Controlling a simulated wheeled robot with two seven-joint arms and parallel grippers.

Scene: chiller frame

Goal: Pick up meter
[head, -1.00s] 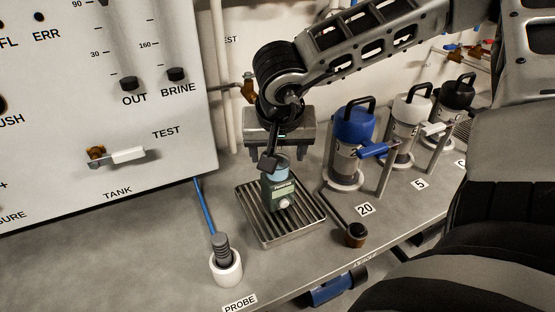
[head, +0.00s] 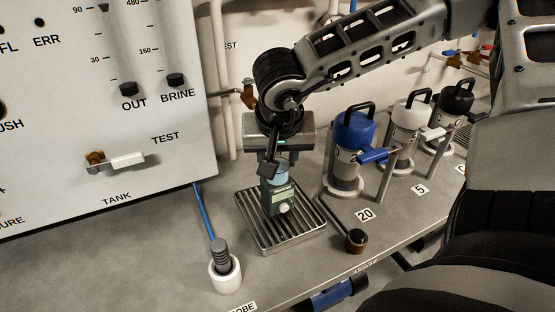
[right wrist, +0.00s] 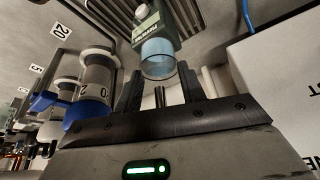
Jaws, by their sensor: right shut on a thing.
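The meter (head: 281,198) is a small green device with a light round knob and a clear blue cup on top. It is upright on or just above the slatted metal tray (head: 243,218); I cannot tell if it touches. My right gripper (head: 277,166) comes down from above and is shut on the blue cup at the meter's top. In the right wrist view, the meter (right wrist: 155,30) shows at the fingertips (right wrist: 159,72), with the cup between them. One finger partly hides the cup in the head view. My left gripper is not in view.
Right of the tray stand blue (head: 354,130), white (head: 411,112) and black-topped (head: 457,97) cylinders with handles. A probe (head: 221,255) sits in a white holder at front left. A control panel (head: 100,130) rises behind left.

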